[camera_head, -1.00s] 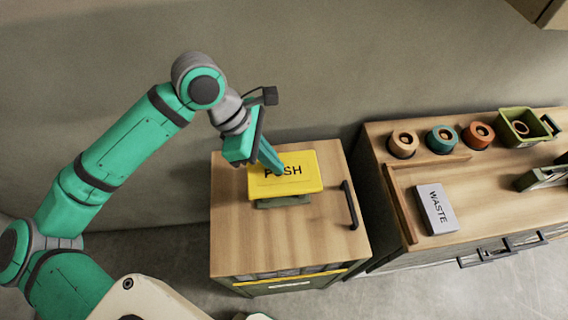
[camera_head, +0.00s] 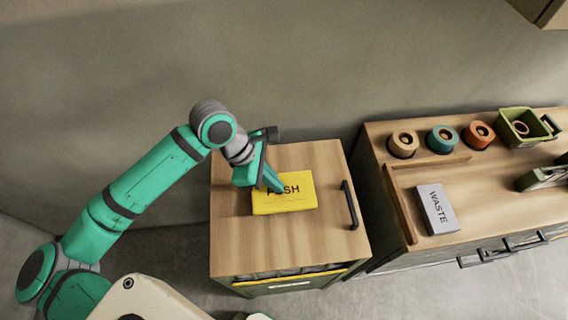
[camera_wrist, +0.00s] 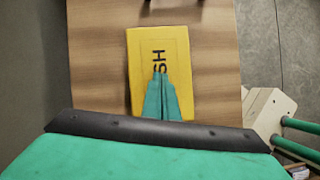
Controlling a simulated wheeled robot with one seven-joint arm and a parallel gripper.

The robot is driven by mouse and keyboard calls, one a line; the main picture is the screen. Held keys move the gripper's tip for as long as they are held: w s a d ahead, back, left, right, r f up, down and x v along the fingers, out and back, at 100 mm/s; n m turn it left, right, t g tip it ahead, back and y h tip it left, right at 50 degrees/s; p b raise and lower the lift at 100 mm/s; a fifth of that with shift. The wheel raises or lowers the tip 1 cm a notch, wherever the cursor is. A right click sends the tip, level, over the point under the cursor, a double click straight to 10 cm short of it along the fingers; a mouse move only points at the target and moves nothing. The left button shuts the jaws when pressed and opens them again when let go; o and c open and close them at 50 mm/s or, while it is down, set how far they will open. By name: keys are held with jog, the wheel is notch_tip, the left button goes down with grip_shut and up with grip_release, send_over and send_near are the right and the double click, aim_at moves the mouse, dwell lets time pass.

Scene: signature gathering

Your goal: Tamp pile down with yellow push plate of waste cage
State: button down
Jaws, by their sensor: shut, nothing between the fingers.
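The yellow push plate (camera_head: 297,200) lies low on the wooden top of the waste cage (camera_head: 285,237), with no gap showing beneath it. It carries black lettering, partly covered by my fingers. My gripper (camera_head: 279,189) is shut and empty, its fingertips over the plate and seemingly touching it. In the wrist view the yellow push plate (camera_wrist: 176,58) lies under the shut fingertips of my gripper (camera_wrist: 160,77). The pile inside the cage is mostly hidden; dark grey material (camera_head: 290,271) shows at the front opening.
A black handle (camera_head: 349,204) stands along the right of the cage top. To the right, a wooden counter (camera_head: 480,190) bears a grey WASTE block (camera_head: 436,208), several coloured rolls and a green bin (camera_head: 524,126). A wall rises behind.

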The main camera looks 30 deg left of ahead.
aim_at(264, 188)
jog(key=shift+s+f, duration=0.1)
jog(key=shift+f, duration=0.6)
jog(key=shift+a, duration=0.1)
jog(key=shift+s+a+r, duration=0.3)
jog(key=shift+a, duration=0.35)
jog(key=shift+s+a+r, duration=0.3)
jog(key=shift+a, duration=0.35)
jog(key=shift+w, duration=0.2)
